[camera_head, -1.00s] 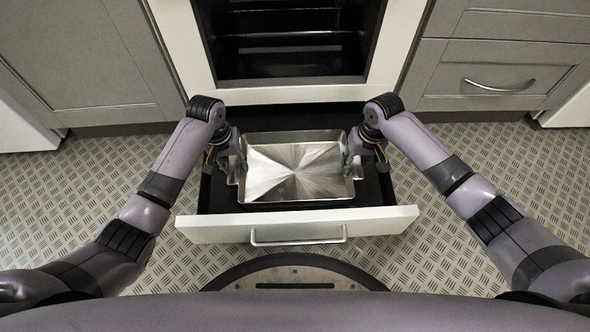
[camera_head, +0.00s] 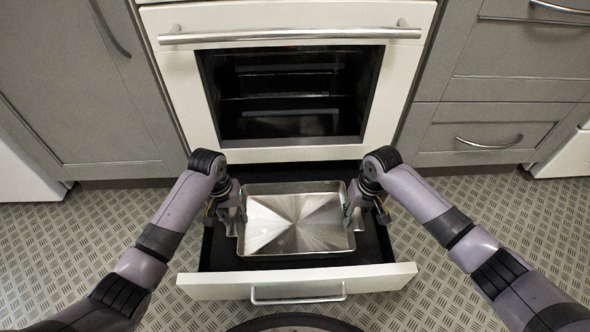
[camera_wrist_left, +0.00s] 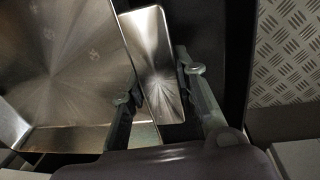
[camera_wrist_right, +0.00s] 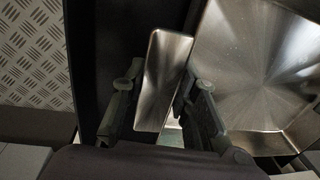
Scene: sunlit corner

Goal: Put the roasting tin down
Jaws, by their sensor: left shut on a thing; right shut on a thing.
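The roasting tin (camera_head: 296,222) is a shiny rectangular metal tin with a flat handle at each short side. It is level, empty, and within the outline of the open drawer (camera_head: 300,284) under the oven. I cannot tell whether it touches the drawer floor. My left gripper (camera_head: 237,212) is shut on its left handle, which shows between the fingers in the left wrist view (camera_wrist_left: 160,80). My right gripper (camera_head: 354,208) is shut on its right handle, which shows between the fingers in the right wrist view (camera_wrist_right: 162,85).
The white oven (camera_head: 290,100) stands behind the drawer, its dark window facing me. The drawer's white front with a metal handle lies on the near side of the tin. Grey cabinets (camera_head: 505,130) flank the oven. The patterned metal floor (camera_head: 120,235) is clear on both sides.

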